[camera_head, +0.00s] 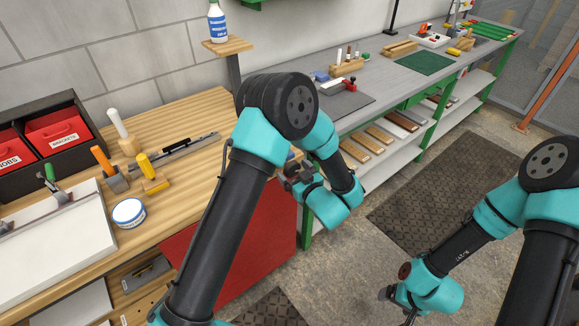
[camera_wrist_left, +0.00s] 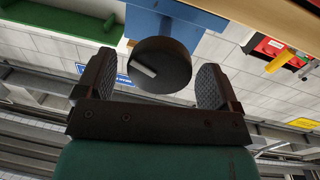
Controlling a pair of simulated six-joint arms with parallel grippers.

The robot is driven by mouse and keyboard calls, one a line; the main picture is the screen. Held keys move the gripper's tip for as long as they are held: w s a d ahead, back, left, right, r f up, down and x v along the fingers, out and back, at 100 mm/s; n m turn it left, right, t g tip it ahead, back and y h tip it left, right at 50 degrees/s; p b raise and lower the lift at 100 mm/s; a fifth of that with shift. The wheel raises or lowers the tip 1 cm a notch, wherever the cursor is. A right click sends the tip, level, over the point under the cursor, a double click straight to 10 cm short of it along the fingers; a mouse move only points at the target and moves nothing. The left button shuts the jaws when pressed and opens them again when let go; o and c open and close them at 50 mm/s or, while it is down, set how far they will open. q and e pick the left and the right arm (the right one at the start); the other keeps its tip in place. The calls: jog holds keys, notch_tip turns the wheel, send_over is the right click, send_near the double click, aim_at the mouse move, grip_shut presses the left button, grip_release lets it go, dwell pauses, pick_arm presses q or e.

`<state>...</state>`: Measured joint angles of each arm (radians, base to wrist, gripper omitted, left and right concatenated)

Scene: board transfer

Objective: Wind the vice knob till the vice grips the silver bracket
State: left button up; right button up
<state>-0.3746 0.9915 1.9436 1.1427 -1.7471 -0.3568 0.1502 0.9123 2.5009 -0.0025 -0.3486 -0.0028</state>
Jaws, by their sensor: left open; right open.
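The vice knob (camera_wrist_left: 172,58) is a dark round disc with a pale bar across its face, seen in the left wrist view. Behind it is a blue body (camera_wrist_left: 170,22), apparently the vice. My left gripper (camera_wrist_left: 156,85) is open, with one finger on each side of the knob and visible gaps between. In the head view my left gripper (camera_head: 291,174) is at the right end of the wooden bench, and my arm hides most of the vice. I cannot make out the silver bracket in either view. My right gripper (camera_head: 387,293) is open, low over the floor at the right.
The wooden bench (camera_head: 195,112) holds a white-and-blue tub (camera_head: 129,212), coloured-handled tools, a white board (camera_head: 50,250) and a black case with red bins (camera_head: 58,132). A grey bench (camera_head: 385,82) runs along the wall behind. The floor between my arms is clear.

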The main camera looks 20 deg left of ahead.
pick_arm(q)
jog(key=shift+x, duration=1.45)
jog(key=shift+c, duration=0.2)
jog(key=c, duration=0.9)
jog(key=shift+o, duration=0.2)
jog(key=shift+d+m, duration=0.1)
jog(key=shift+m, duration=1)
jog(key=o, duration=0.9)
jog(key=v, duration=1.7)
